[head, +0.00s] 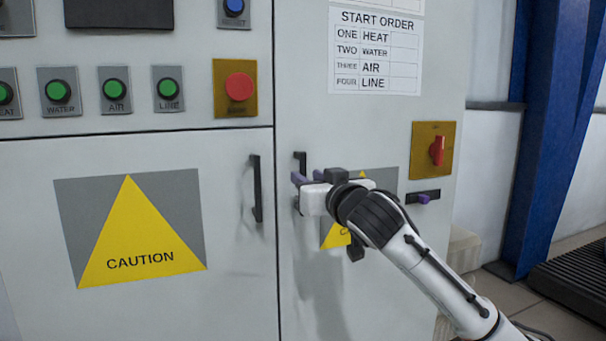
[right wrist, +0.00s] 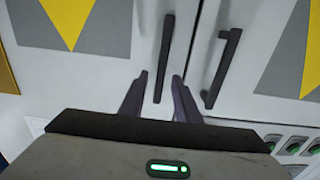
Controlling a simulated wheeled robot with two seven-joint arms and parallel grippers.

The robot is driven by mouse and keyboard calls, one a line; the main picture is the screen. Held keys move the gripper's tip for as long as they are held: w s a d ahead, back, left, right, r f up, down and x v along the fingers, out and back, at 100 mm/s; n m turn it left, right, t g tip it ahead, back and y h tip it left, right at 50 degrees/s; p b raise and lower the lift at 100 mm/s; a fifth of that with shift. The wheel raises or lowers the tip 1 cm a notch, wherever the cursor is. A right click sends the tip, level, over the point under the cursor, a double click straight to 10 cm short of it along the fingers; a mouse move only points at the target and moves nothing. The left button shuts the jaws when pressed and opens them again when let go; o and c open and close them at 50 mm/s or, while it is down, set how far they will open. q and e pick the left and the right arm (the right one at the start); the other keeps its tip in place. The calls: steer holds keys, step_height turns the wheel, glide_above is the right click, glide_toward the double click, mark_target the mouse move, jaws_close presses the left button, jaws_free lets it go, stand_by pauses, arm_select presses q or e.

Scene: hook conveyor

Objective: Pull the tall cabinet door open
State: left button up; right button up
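The tall cabinet door (head: 300,75) is the pale grey panel right of the vertical seam in the head view, and it looks closed. Its short black bar handle (head: 300,160) stands near the seam, its lower part hidden by my right gripper (head: 307,177). In the right wrist view the same handle (right wrist: 164,60) appears between the two dark purple fingers of the gripper (right wrist: 159,76). The fingers are open, with a gap visible on both sides of the handle. Whether the tips reach past the bar is hard to tell. My left gripper is not in view.
A second door with a black handle (head: 256,188) and caution sign (head: 128,238) lies left of the seam. Buttons and a red knob (head: 239,86) sit above it. A red rotary switch (head: 437,150) and a small dark-and-purple piece (head: 423,197) are on the right. A blue post (head: 556,130) stands beyond.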

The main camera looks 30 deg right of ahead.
steer(key=shift+x, duration=1.85)
jaws_close()
